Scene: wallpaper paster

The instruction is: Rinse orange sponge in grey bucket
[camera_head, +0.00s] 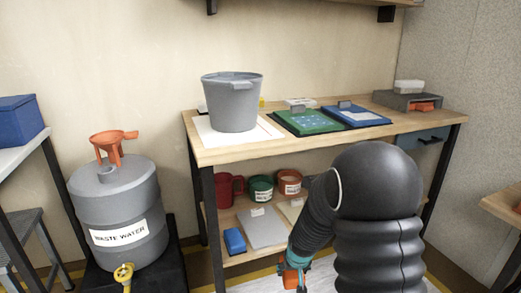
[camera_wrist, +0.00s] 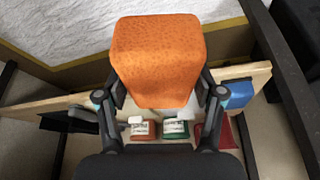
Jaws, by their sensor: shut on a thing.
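An orange sponge (camera_wrist: 158,62) fills the middle of the wrist view. My gripper (camera_wrist: 160,85) is shut on it, with a finger against each side. In the head view my gripper (camera_head: 290,276) hangs low at the front of the workbench, partly cut off by the picture's lower edge and my arm. The grey bucket (camera_head: 233,105) stands upright on a white sheet at the left of the bench top. Its inside is mostly hidden from this angle. The sponge is well below and to the right of the bucket, apart from it.
Green and blue trays (camera_head: 308,122) lie right of the bucket on the wooden bench (camera_head: 240,153). A grey waste water drum (camera_head: 116,205) with an orange funnel (camera_head: 113,145) stands left.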

